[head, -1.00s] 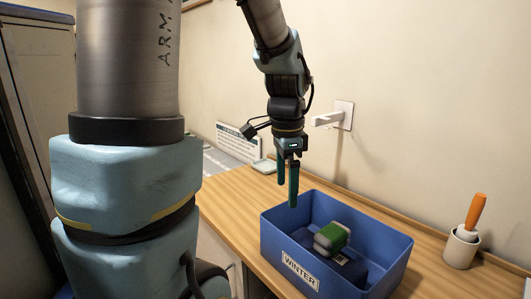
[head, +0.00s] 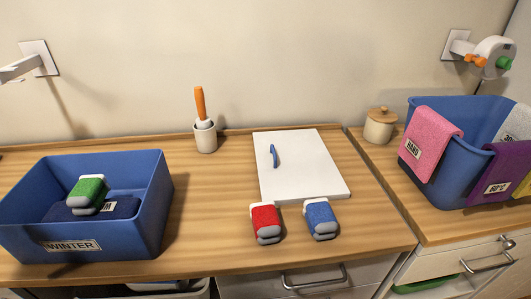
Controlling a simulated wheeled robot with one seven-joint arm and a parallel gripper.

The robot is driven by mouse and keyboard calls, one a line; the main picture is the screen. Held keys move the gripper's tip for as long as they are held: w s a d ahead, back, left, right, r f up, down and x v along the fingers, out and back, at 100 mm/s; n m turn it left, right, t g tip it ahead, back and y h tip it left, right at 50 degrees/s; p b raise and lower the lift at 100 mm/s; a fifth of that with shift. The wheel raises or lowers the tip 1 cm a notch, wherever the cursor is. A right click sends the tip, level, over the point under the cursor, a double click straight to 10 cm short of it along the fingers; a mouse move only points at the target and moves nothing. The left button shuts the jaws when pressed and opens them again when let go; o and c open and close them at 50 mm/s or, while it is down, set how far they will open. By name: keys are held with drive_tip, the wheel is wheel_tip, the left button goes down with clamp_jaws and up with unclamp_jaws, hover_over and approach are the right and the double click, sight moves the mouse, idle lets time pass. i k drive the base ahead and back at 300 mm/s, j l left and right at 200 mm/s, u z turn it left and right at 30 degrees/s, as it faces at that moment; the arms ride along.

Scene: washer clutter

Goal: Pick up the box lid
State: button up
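A white flat rectangular panel with a small blue handle, which looks like the box lid (head: 305,172), lies flat on the wooden counter right of centre in the head view. Its handle (head: 274,156) stands on its left part. A blue open box (head: 107,237) labelled WINTER stands at the left. Inside it are a green and grey block (head: 88,192) and a dark blue folded item (head: 122,207). My gripper is not in view now.
A red block (head: 265,220) and a blue block (head: 320,217) sit at the lid's front edge. A cup with an orange-handled tool (head: 204,137) stands behind left. A lidded jar (head: 380,128) and a blue bin with cloths (head: 448,150) stand right. Counter between box and lid is clear.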

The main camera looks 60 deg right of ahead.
sight(294, 166)
drive_tip(key=k+l+u, duration=0.25)
drive_tip(key=k+u, duration=0.15)
drive_tip(key=k, duration=0.65)
drive_tip(key=k+j+u, duration=0.1)
drive_tip(key=k+u, duration=0.3)
drive_tip(key=k, duration=0.6)
drive_tip(key=i+l, duration=0.1)
drive_tip(key=l, duration=0.5)
